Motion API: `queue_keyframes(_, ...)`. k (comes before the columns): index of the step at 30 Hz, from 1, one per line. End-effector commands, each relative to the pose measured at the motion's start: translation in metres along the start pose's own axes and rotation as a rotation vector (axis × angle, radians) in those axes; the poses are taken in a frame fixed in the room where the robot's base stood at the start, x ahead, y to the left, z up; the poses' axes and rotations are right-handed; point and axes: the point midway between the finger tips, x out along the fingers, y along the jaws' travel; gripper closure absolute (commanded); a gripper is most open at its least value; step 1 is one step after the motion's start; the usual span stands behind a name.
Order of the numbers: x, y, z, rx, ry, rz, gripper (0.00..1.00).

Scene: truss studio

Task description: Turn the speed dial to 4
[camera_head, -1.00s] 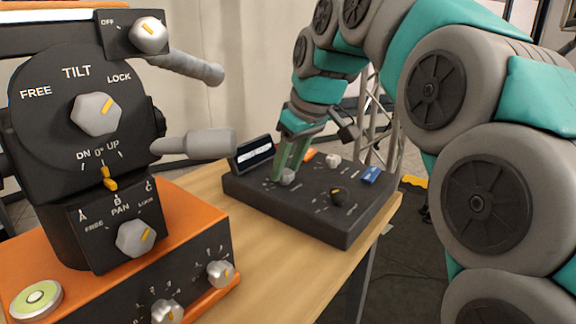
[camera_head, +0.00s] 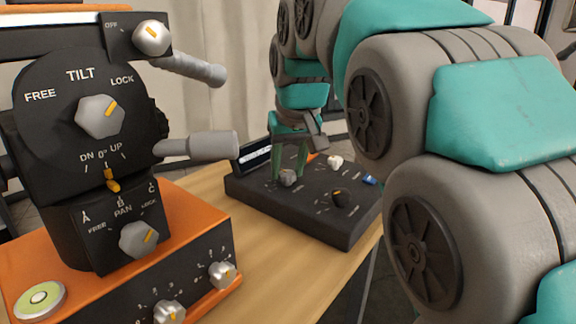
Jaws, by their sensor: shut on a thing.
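A low black control box (camera_head: 300,222) stands on the wooden table. A grey dial (camera_head: 288,178) sits on its left part, and a black dial (camera_head: 339,198) with an orange mark sits to the right and nearer. The printed labels and numbers on the box are too small to read, so I cannot tell the grey dial's setting. My gripper (camera_head: 289,170) points down with its green fingers around the grey dial, shut on it. The finger tips partly cover the dial's far side.
A small display (camera_head: 254,158) stands at the box's back left. A white knob (camera_head: 334,161) and a blue switch (camera_head: 370,180) are at its right. A large black and orange tilt-pan head (camera_head: 75,140) fills the left, its grey handle (camera_head: 200,145) reaching toward the box.

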Motion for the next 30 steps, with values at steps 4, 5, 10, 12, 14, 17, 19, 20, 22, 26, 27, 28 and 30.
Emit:
queue_keyframes(4,0.0,0.0,0.001,0.0,-0.002,0.0,1.0)
queue_keyframes(5,0.0,0.0,0.001,0.0,-0.002,0.0,1.0)
queue_keyframes(10,0.0,0.0,0.0,0.0,-0.001,-0.001,0.49)
queue_keyframes(12,0.0,0.0,0.0,0.0,-0.001,-0.001,0.41)
queue_keyframes(14,0.0,0.0,0.0,0.0,-0.001,-0.001,0.35)
queue_keyframes(17,0.0,0.0,0.0,0.0,-0.001,-0.001,0.25)
queue_keyframes(19,0.0,0.0,0.0,0.0,0.0,-0.001,0.25)
queue_keyframes(20,0.0,0.0,0.0,0.0,0.0,-0.001,0.25)
queue_keyframes(22,0.0,0.0,0.0,0.0,0.0,-0.001,0.25)
queue_keyframes(26,-0.002,0.0,0.0,-0.001,0.001,-0.001,0.25)
queue_keyframes(27,-0.004,0.0,-0.001,-0.001,0.003,-0.001,0.25)
queue_keyframes(28,-0.007,0.0,-0.001,-0.001,0.004,-0.001,0.25)
queue_keyframes(30,-0.014,0.0,-0.001,-0.001,0.005,-0.001,0.25)
